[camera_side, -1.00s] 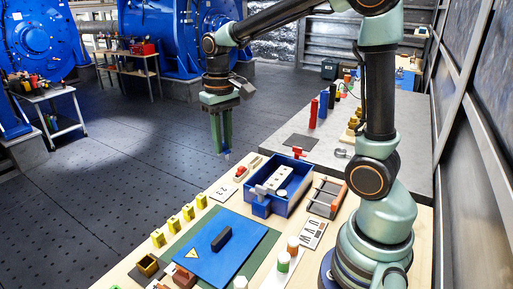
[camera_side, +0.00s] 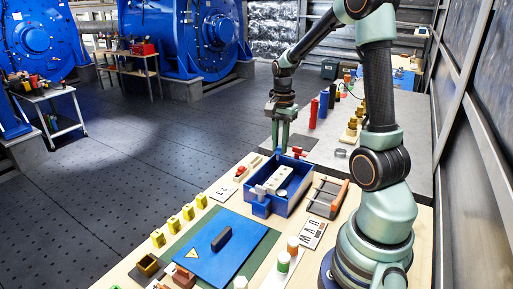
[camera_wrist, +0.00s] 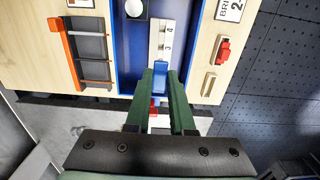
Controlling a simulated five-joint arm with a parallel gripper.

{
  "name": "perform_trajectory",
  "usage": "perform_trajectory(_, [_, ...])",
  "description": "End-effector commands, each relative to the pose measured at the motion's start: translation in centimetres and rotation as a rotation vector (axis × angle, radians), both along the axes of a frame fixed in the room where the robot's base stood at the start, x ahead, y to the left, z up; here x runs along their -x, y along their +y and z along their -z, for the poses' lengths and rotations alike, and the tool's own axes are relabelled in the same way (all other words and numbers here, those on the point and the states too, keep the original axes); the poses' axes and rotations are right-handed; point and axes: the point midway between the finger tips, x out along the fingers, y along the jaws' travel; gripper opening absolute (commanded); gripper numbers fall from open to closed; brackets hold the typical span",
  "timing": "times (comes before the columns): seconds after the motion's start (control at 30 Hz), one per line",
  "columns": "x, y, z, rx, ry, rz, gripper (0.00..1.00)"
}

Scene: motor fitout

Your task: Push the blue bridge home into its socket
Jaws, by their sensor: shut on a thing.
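My gripper (camera_side: 281,149) is shut on the blue bridge (camera_wrist: 160,77), which shows as a small blue piece between the green fingertips in the wrist view. In the side view the fingertips are above the far end of the blue box (camera_side: 293,203), and the bridge is hard to make out there. A pale terminal block (camera_side: 282,180) with numbers stands inside the box. In the wrist view the block (camera_wrist: 163,38) lies just beyond the fingertips, with 3 and 4 on it. The bridge looks apart from it. I cannot tell which slot is the socket.
A red piece (camera_wrist: 223,51) sits on the bench beside the box, near an empty-looking pale holder (camera_wrist: 210,83). A rack with an orange end (camera_wrist: 64,42) stands on the other side. The blue lid (camera_side: 220,250) with a dark handle lies in front.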

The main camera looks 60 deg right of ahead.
Motion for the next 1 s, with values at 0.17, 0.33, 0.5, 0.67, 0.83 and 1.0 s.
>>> perform_trajectory(0.17, [0.0,0.1,0.5,-0.001,0.001,-0.001,0.0])
perform_trajectory(0.33, [0.0,0.1,1.7,-0.001,0.002,-0.002,0.0])
perform_trajectory(0.5, [0.0,0.1,3.3,-0.001,0.002,-0.002,0.0])
perform_trajectory(0.67, [0.0,0.1,4.5,-0.001,0.002,-0.002,0.0])
perform_trajectory(0.83, [0.0,0.1,5.4,-0.001,0.001,-0.002,0.0])
perform_trajectory(1.0, [0.0,0.0,5.8,0.001,-0.001,-0.002,0.0])
